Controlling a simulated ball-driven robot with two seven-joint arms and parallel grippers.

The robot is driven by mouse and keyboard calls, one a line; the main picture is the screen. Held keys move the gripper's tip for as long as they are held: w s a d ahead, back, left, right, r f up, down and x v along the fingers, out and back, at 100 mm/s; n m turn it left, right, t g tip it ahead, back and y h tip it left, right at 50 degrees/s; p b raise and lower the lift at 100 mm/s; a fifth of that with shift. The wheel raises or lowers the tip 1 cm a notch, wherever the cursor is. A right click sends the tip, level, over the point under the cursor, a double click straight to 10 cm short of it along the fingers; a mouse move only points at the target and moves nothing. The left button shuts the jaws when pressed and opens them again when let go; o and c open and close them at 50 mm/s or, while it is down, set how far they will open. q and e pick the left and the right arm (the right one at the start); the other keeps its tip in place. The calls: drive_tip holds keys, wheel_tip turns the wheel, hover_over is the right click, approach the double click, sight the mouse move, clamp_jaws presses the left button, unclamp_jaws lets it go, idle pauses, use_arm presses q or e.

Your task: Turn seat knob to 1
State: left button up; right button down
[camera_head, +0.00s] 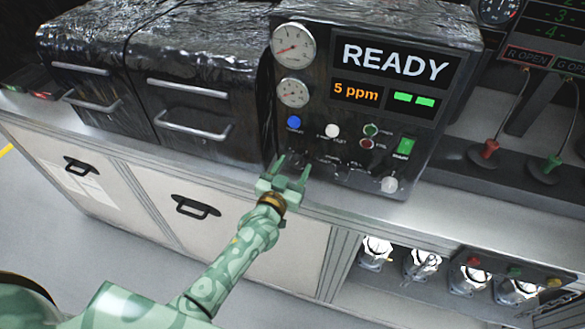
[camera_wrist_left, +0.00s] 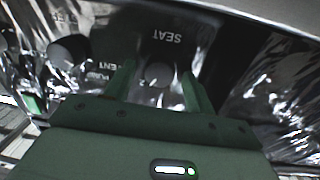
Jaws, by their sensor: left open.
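In the left wrist view the seat knob (camera_wrist_left: 158,74) is a small round grey knob on the dark glossy panel, beside the upside-down label SEAT (camera_wrist_left: 168,36). My left gripper (camera_wrist_left: 157,80) is open, with one finger on each side of the knob; whether either finger touches it I cannot tell. In the head view my left gripper (camera_head: 293,164) is at the lower left of the instrument panel (camera_head: 345,135). I cannot make out the seat knob there, nor its dial setting in either view. My right gripper is not in view.
Another round knob (camera_wrist_left: 68,50) sits nearby in the wrist view. The panel carries two gauges (camera_head: 293,46), a READY display (camera_head: 396,62), a blue button (camera_head: 294,122), a green switch (camera_head: 404,146) and a pale knob (camera_head: 389,184). Dark drawers (camera_head: 200,85) stand to the left.

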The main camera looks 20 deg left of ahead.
use_arm(q)
drive_tip(key=c, duration=1)
drive_tip(key=shift+n, duration=0.4)
drive_tip(key=n, duration=1.1)
drive_tip(key=shift+f+t+y, duration=0.1)
drive_tip(key=shift+t+y, duration=0.2)
drive_tip(key=shift+n, duration=0.4)
drive_tip(key=o, duration=1)
